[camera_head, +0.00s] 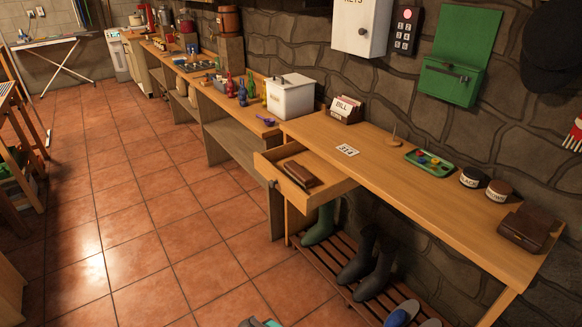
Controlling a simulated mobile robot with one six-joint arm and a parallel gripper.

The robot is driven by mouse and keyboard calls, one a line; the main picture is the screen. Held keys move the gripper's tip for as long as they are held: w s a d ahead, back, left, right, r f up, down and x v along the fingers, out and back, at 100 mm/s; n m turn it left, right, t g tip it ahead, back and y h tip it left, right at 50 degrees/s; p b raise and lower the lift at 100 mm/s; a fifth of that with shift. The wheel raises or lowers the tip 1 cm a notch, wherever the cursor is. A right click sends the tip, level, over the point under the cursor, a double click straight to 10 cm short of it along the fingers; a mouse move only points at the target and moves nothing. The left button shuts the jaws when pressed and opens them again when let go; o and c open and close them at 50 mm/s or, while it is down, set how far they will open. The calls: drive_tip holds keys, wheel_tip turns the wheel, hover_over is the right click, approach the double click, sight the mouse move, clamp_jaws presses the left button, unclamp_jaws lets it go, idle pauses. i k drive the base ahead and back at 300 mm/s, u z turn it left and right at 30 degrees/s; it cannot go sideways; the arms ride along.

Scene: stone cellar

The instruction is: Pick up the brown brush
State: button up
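An open drawer (262,158) juts out from under the wooden bench top. In it lies a small dark brown, oblong thing (301,174) with a lighter brown edge; it may be a brush or a wallet, and I cannot tell which. A larger dark brown, block-like thing (528,228) lies at the right end of the bench top, and I cannot make out bristles on it. I cannot say for sure which is the brown brush. My gripper is not recognisable in this view.
On the bench are tins marked black (473,177) and brown (499,191), a green tray (430,163), a bill holder (346,109) and a white box (290,96). Boots (372,265) stand on a slatted rack below. A teal and grey thing (260,322) is cut off at the bottom edge.

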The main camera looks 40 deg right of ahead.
sight(306, 180)
drive_tip(key=u, duration=0.15)
drive_tip(key=i, duration=0.85)
drive_tip(key=u, duration=0.35)
